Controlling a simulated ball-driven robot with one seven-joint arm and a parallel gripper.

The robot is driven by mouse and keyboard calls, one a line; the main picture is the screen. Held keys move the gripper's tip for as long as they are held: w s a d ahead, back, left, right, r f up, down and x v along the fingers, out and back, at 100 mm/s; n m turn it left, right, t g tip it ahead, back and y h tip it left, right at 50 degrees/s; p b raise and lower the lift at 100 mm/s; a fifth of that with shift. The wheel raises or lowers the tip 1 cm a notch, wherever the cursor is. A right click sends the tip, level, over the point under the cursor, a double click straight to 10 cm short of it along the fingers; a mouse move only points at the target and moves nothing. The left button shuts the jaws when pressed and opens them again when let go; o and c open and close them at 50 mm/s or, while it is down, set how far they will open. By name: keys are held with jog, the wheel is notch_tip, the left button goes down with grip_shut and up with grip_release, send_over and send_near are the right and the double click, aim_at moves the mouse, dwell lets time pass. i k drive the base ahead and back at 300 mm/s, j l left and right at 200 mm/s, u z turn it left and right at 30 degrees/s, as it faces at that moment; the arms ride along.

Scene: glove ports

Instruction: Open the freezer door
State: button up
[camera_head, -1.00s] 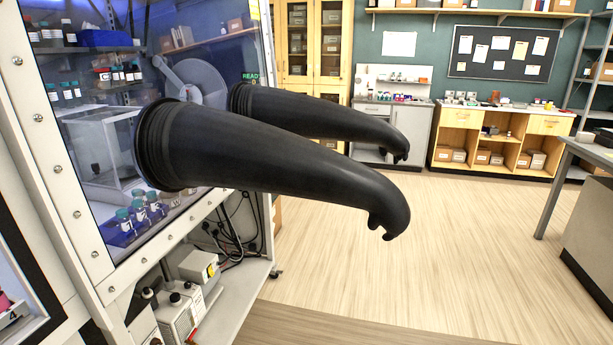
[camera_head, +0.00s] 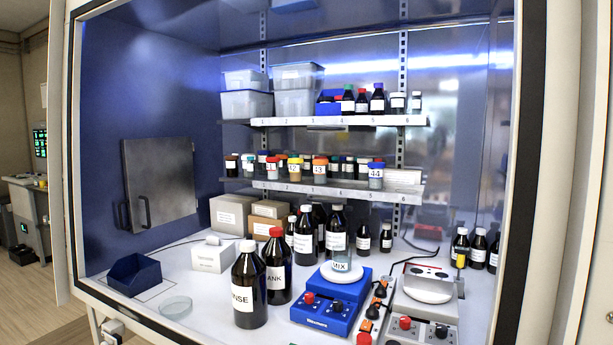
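A square grey metal door (camera_head: 160,180) is set in the blue left wall of a glass-fronted enclosure. Two dark, bent handle-like bars (camera_head: 146,212) show at its lower left. The door looks shut. I see no label on it, so I cannot tell whether it is the freezer door. No other freezer door can be made out. My gripper is not in view.
The enclosure's pale floor (camera_head: 200,271) holds a blue bin (camera_head: 134,274), a glass dish (camera_head: 176,306), dark bottles (camera_head: 249,290) and a blue stirrer (camera_head: 333,305). Shelves (camera_head: 341,121) with bottles line the back. A dark frame (camera_head: 528,150) edges the front.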

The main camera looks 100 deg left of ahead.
aim_at(159, 178)
jog(key=u, duration=3.55)
jog(key=j+z, duration=0.15)
jog(key=j, duration=0.2)
jog(key=k+j+z, duration=0.2)
jog(key=i+j, duration=0.05)
jog(key=j, duration=0.05)
